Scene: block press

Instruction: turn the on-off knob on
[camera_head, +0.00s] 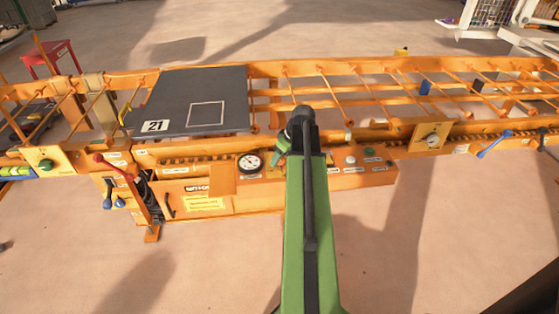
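The orange control panel (345,180) is on the near side of a long orange machine, just right of my green arm. It carries a pale round control (351,161) and a small green round control (378,160) beside white labels. The labels are too small to read, so I cannot tell which control is the on-off knob; it may be hidden behind my arm. My arm reaches forward over the panel. My gripper (281,157) seems to be the small green end left of the arm's black joint, close to the panel. Its fingers are too small to make out.
A round dial (250,163) is left of my gripper. A dark plate (195,100) marked 21 lies on the machine. A red-knobbed lever (112,167) stands at the left, and a blue-handled lever (495,143) at the right. Open floor (225,262) lies in front.

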